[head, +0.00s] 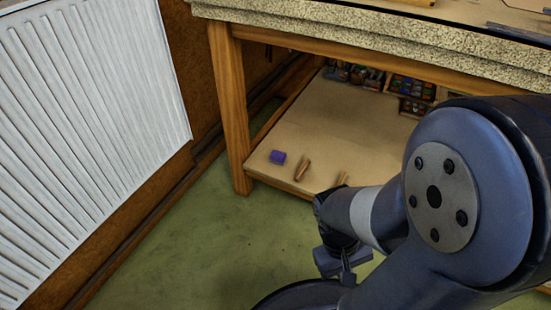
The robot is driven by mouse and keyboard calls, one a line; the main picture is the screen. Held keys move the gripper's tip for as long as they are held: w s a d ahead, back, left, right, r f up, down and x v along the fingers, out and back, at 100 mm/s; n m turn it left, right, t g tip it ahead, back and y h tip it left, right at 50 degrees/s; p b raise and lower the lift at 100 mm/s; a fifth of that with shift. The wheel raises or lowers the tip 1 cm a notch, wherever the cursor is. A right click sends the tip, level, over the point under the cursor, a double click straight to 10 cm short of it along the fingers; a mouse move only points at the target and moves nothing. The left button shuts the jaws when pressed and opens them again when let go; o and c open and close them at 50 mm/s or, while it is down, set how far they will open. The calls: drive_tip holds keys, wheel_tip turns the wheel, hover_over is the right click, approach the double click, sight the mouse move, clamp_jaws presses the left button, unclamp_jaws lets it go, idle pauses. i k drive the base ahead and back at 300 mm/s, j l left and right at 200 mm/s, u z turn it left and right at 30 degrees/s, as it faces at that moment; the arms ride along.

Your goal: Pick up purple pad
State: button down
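The purple pad (278,157) is a small block-like piece on the bench's lower shelf (340,125), near the shelf's front left corner. Nothing covers it in the head view. My gripper (346,270) is below and to the right of the pad in the picture, in front of the shelf and apart from the pad. It is small and dark here, and I cannot make out whether its fingers are apart or together. I see nothing clearly held in it.
A brown wooden piece (302,169) lies just right of the pad, and another (342,179) lies near my arm. A bench leg (228,110) stands left of the pad. The benchtop (370,38) overhangs the shelf. A white radiator (85,130) is at left. Green floor (190,245) is clear.

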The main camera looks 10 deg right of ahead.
sight(278, 157)
drive_tip(key=z, duration=1.95)
drive_tip(key=u, duration=1.95)
drive_tip(key=i+j+z, duration=0.4)
drive_tip(key=j, duration=0.3)
drive_tip(key=i+j+z, duration=0.25)
drive_tip(key=i+j, duration=0.1)
drive_tip(key=j, duration=0.1)
